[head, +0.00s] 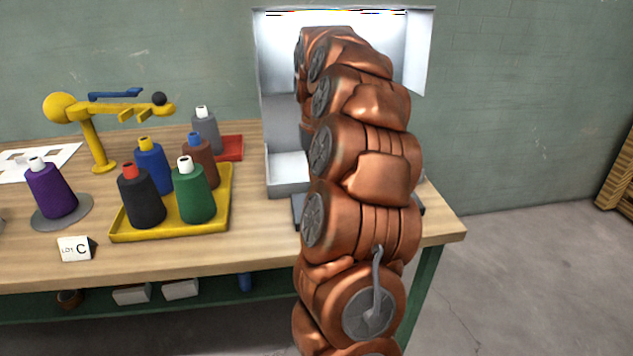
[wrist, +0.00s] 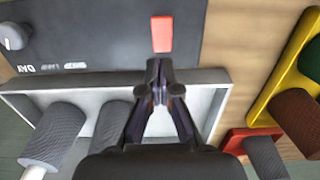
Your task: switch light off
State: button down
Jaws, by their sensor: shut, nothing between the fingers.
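A dark control panel (wrist: 100,38) with upside-down lettering fills the upper left of the wrist view. It carries a red switch (wrist: 162,33) near its right edge and a pale round knob (wrist: 14,37) at the far left. My gripper (wrist: 158,68) is shut and empty, its fingertips just below the red switch in the picture; I cannot tell whether they touch it. In the head view the white light booth (head: 277,90) stands at the table's right, its top edge bright. My arm hides my gripper and most of the booth and panel there.
A yellow tray (head: 170,233) of several cones stands left of the booth on the wooden table (head: 250,258). A red tray (head: 232,148) with a grey cone sits behind it. Grey cones (wrist: 55,136) stand inside the booth. A yellow stand (head: 95,145) is further left.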

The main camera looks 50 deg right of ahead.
notch_tip(320, 180, up, 8)
jog(key=w, duration=0.1)
jog(key=shift+d+r, duration=0.25)
jog(key=shift+d, duration=0.15)
dwell(1.0)
jog(key=s+a+f+n+g, duration=0.1)
jog(key=s+a+f+n, duration=0.15)
jog(key=a, duration=0.95)
jog(key=s+a+f+n, duration=0.1)
jog(key=s+a+n, duration=0.25)
jog(key=a, duration=0.85)
jog(key=s+a+f, duration=0.4)
jog(key=s, duration=0.3)
jog(key=s+a+f+n+g, duration=0.1)
jog(key=s+a+f, duration=0.25)
jog(key=s, duration=0.35)
jog(key=s+a+f, duration=0.3)
jog(key=s+f, duration=0.1)
jog(key=s, duration=0.3)
notch_tip(320, 180, up, 14)
jog(key=p, duration=1.2)
jog(key=shift+w+a+f+p, duration=0.2)
jog(key=shift+w+f+p, duration=0.05)
jog(key=shift+p, duration=0.05)
